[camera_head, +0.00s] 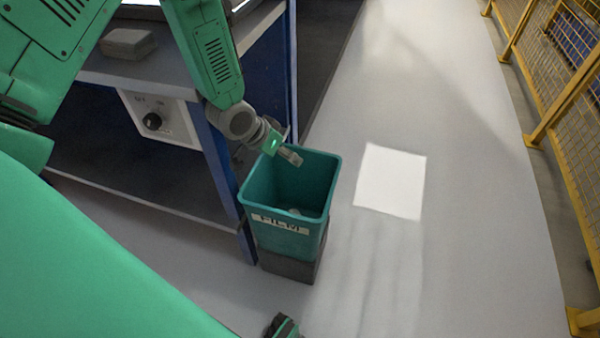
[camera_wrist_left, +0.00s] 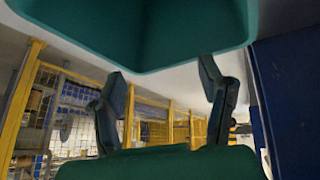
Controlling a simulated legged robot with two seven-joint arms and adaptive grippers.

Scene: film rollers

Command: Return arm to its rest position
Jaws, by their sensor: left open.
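My left arm reaches down from the top left in the head view. Its left gripper (camera_head: 291,156) is over the back rim of a teal bin (camera_head: 283,235) labelled FILM. In the left wrist view the two fingers of this gripper (camera_wrist_left: 163,72) are spread apart with nothing between them. The bin (camera_wrist_left: 130,40) fills the top of that view, close to the fingertips.
A grey workbench (camera_head: 180,80) with blue legs stands left of the bin, close to my left arm. A grey block (camera_head: 127,43) lies on it. A white square (camera_head: 390,181) marks open floor at the right. A yellow mesh fence (camera_head: 565,110) runs along the far right.

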